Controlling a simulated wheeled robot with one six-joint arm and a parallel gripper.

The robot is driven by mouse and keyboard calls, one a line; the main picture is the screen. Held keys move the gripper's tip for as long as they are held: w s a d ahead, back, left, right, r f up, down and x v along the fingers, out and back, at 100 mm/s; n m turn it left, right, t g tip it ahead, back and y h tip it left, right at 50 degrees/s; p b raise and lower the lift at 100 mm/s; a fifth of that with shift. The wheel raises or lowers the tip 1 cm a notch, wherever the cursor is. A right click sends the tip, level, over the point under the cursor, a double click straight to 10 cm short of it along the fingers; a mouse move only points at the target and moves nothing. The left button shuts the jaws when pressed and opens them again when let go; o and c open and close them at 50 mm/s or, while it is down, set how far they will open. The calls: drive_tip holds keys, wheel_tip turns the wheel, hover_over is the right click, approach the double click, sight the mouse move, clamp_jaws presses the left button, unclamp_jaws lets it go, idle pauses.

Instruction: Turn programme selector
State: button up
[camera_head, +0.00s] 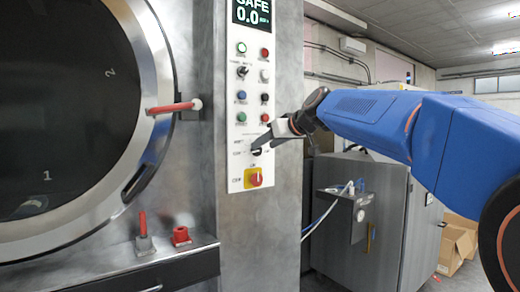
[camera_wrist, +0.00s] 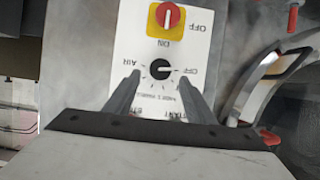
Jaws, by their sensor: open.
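The programme selector is a small round black knob (camera_wrist: 160,69) on the white control panel (camera_wrist: 120,50). In the wrist view, which shows the panel upside down, its light pointer mark is towards the right, near the OFF label, with AIR on the other side. My gripper (camera_wrist: 160,77) is open, with one dark finger on each side of the knob. A gap shows between the knob and each finger; I cannot tell how far the tips are from the panel. In the head view my gripper (camera_head: 259,148) reaches the panel's lower part and partly hides the knob.
A red rotary switch on a yellow plate (camera_head: 252,178) sits just below the selector. Several buttons and switches (camera_head: 241,95) line the panel above, under a display (camera_head: 252,12). A large round door (camera_head: 150,150) with a red handle (camera_head: 174,107) stands to the left.

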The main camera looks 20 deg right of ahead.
drive_tip(key=x, duration=0.4)
drive_tip(key=shift+w+a+f, duration=0.1)
drive_tip(key=shift+w+f, duration=0.05)
drive_tip(key=shift+w, duration=0.1)
drive_tip(key=c, duration=1)
